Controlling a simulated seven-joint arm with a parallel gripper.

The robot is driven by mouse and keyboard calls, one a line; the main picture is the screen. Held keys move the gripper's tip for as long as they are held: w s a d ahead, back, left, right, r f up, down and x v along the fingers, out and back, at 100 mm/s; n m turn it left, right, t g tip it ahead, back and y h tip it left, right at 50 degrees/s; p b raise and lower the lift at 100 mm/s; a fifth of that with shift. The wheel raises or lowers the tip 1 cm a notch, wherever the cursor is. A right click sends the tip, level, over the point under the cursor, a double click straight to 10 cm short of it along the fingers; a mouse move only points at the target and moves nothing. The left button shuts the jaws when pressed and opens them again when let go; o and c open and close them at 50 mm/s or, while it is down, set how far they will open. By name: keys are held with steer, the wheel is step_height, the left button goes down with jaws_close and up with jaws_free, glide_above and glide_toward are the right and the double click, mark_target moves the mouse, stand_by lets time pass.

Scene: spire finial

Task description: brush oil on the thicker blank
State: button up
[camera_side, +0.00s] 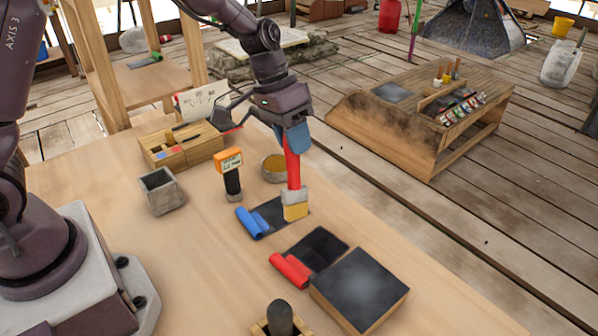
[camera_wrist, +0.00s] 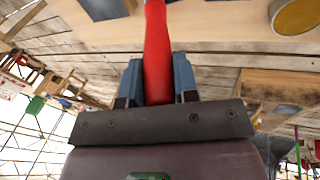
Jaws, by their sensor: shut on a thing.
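My gripper (camera_side: 292,138) is shut on the red handle of a brush (camera_side: 294,172). The brush points down, its yellow bristles (camera_side: 295,211) at the right end of a dark piece with a blue roll (camera_side: 250,224); I cannot tell whether they touch it. A second dark piece with a red roll (camera_side: 290,268) lies nearer the camera. I cannot tell which is thicker. A round tin with amber contents (camera_side: 274,166) stands behind the brush; it also shows in the wrist view (camera_wrist: 297,14). There the red handle (camera_wrist: 157,50) sits between the blue fingers, its bristles out of view.
An orange-headed device with a black handle (camera_side: 231,172) stands left of the brush. A grey square cup (camera_side: 161,191) and a wooden compartment box (camera_side: 182,147) are farther left. A dark-topped block (camera_side: 359,290) stands in front. The table's right edge is bare.

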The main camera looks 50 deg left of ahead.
steer(key=shift+f, duration=0.3)
steer(key=shift+r, duration=0.15)
